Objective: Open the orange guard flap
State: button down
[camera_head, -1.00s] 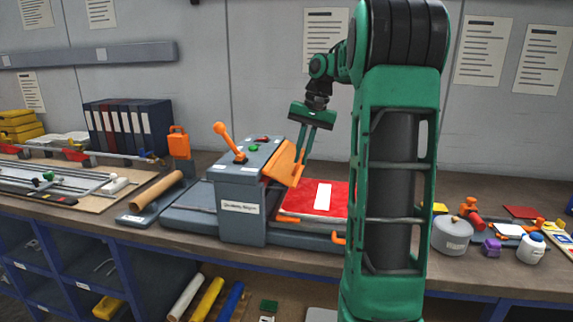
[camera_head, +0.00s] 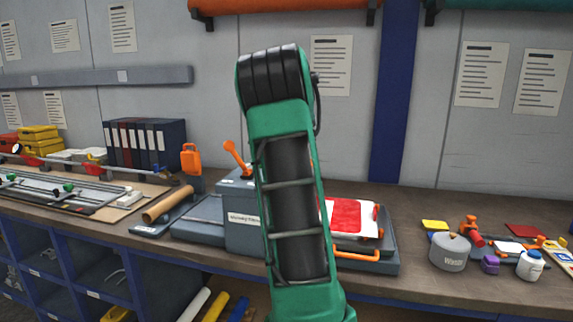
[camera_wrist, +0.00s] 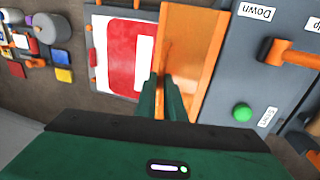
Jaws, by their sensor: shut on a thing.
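The orange guard flap (camera_wrist: 190,40) shows in the wrist view as a broad orange panel beside the grey machine housing (camera_wrist: 245,70). My gripper (camera_wrist: 165,85) has its green fingers close together at the flap's edge, shut on it. The flap's exact angle is hard to tell. In the head view my arm stands in front of the machine (camera_head: 243,228) and hides both flap and gripper. The red and white sign (camera_head: 350,216) lies on the machine's bed to the right, and it also shows in the wrist view (camera_wrist: 122,55).
An orange lever (camera_head: 237,158) stands on the housing, near a green button (camera_wrist: 242,112). A grey pot (camera_head: 449,252), a white jar (camera_head: 530,265) and small items lie at the right. A brown roll (camera_head: 168,204) lies left of the machine.

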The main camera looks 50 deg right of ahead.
jog(key=shift+w+a, duration=0.1)
jog(key=shift+w, duration=0.3)
jog(key=c, duration=1.8)
grip_release()
jog(key=shift+w+f, duration=0.1)
jog(key=shift+f, duration=0.05)
jog(key=shift+c, duration=0.2)
jog(key=shift+r, duration=0.4)
jog(key=v, duration=0.6)
jog(key=shift+r, duration=0.35)
jog(key=shift+w+a, duration=0.1)
jog(key=shift+w, duration=0.05)
